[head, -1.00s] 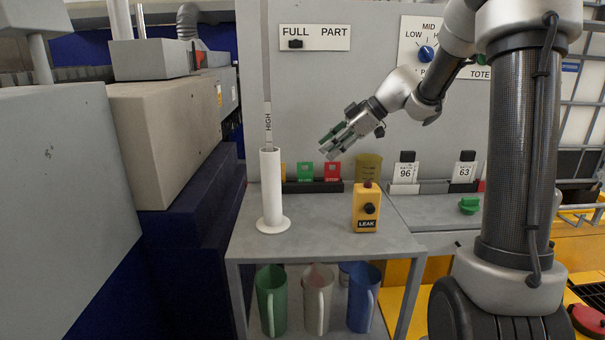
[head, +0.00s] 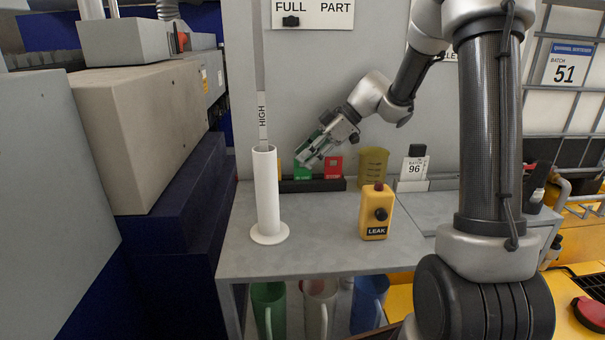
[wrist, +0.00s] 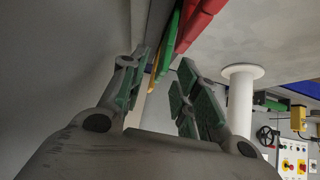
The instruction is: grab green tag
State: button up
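The green tag (head: 301,174) stands in a dark rack on the table against the grey panel, between a yellow tag and the red tag (head: 334,168). My gripper hangs in front of it in the head view and hides part of it. In the wrist view my gripper (wrist: 162,85) is open and empty, its two green-padded fingers apart. The green tag also shows in the wrist view (wrist: 168,42), beyond the fingertips, with the red tag on one side and the yellow tag (wrist: 154,74) on the other. Whether a finger touches it I cannot tell.
A white upright tube (head: 266,195) stands left on the table, with a HIGH strip above it. A yellow LEAK box (head: 377,212) stands to the right. The table's middle is clear.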

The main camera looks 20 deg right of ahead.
jog(key=shift+x, duration=1.1)
grip_shut()
